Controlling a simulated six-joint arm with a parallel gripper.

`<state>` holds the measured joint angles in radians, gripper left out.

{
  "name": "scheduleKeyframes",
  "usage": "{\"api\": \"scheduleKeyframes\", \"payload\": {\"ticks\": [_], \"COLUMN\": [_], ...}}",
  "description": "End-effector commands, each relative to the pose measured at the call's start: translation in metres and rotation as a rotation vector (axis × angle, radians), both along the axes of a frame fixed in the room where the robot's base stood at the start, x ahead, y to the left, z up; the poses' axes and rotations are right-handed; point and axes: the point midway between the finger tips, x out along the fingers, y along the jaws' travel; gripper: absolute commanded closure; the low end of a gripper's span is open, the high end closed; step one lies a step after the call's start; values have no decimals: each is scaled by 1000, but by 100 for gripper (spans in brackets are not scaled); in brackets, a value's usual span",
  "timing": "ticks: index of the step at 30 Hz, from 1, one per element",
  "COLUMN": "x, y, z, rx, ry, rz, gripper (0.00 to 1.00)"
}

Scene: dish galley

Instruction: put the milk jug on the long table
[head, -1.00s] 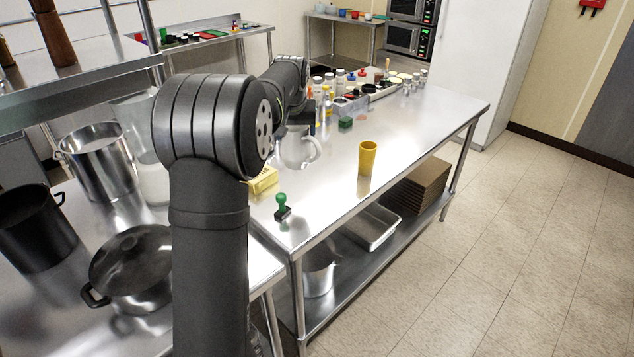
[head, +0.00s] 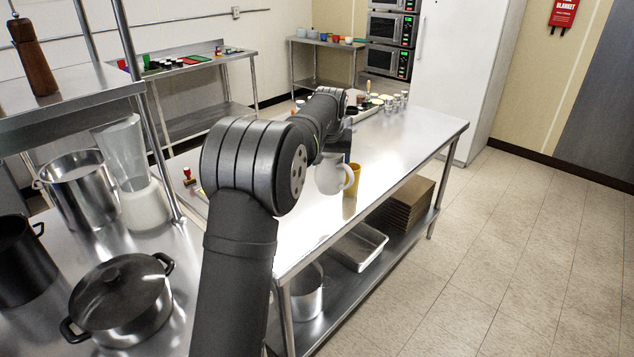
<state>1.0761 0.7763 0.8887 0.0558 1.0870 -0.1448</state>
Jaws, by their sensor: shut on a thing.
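The milk jug (head: 330,178) is a pale, rounded jug with its handle on the right. It hangs below my gripper (head: 338,150), which is shut on it; the fingertips are hard to make out at this size. The jug shows over the long steel table (head: 405,140), beside and slightly in front of a yellow cup (head: 351,182). I cannot tell whether its base touches the tabletop. My arm hides the table's near left part.
Small containers (head: 385,101) crowd the table's far end. The right side of the tabletop is bare. A lidded black pot (head: 120,300), a steel pot (head: 82,190) and a blender (head: 135,175) stand on the near left counter. Brown boxes (head: 408,207) lie on the lower shelf.

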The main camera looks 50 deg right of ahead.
Motion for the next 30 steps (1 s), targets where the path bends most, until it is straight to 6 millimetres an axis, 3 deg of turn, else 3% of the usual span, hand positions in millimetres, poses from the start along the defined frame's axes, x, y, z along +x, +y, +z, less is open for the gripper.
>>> {"api": "scheduleKeyframes", "payload": {"ticks": [16,22,30], "x": [110,106,106], "y": [13,12,12], "z": [-66,-92,-99], "rx": [0,-1,-3], "ry": [0,0,-1], "rz": [4,0,0], "gripper": [85,85,85]}}
